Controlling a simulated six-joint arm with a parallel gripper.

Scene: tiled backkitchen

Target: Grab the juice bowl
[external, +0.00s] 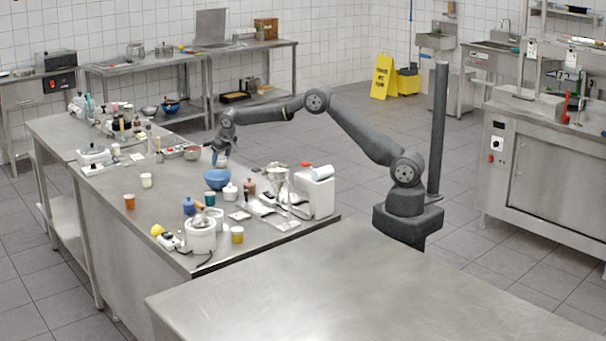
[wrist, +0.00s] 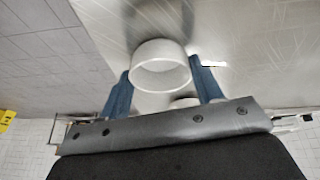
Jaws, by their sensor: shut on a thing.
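My gripper (external: 221,158) is over the far right part of the steel counter, just above and behind a blue bowl (external: 217,179). In the wrist view its two blue fingers (wrist: 160,78) are shut on a white, round, open-rimmed bowl (wrist: 160,84), one finger at each side. The rim faces the camera and the inside looks pale. I cannot tell whether juice is in it. In the external view the held bowl is too small and too hidden by the fingers to make out clearly.
The counter's (external: 165,205) middle left is mostly clear.

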